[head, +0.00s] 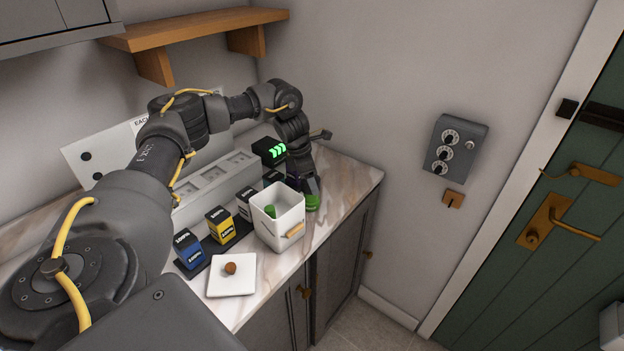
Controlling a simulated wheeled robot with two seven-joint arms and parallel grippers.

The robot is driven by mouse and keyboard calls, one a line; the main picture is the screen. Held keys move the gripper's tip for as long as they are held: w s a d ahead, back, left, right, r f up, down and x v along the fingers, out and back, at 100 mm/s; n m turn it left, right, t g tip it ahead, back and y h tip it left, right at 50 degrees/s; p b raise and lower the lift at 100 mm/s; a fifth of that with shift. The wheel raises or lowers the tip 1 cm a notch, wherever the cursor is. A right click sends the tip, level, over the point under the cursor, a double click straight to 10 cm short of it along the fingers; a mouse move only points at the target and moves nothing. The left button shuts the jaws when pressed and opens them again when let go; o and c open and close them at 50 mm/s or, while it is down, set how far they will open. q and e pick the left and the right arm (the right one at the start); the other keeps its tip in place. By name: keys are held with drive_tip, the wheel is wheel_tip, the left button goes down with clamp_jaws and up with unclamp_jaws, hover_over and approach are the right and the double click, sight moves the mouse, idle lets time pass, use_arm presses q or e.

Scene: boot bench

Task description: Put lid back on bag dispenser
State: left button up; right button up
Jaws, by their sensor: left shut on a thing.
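The white square lid (222,286) with a round brown knob lies flat on the counter, in front of the bag dispenser. My left gripper (311,193) points down just right of and behind the dispenser. It is shut on a green thing (312,203), probably another roll, low by the counter; the fingers are mostly hidden. My right gripper is out of view.
Blue (188,250), yellow (219,226) and dark boxes stand in a row on a dark tray left of the dispenser. A black unit with green stripes (269,151) stands behind. A wooden shelf (190,30) hangs above. The marble counter (345,175) is bare at the right.

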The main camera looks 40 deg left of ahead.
use_arm(q)
drive_tip(key=o, duration=1.4)
drive_tip(key=shift+c, duration=0.2)
drive_tip(key=shift+r+p, duration=2.9)
drive_tip(key=shift+r, duration=0.6)
clamp_jaws()
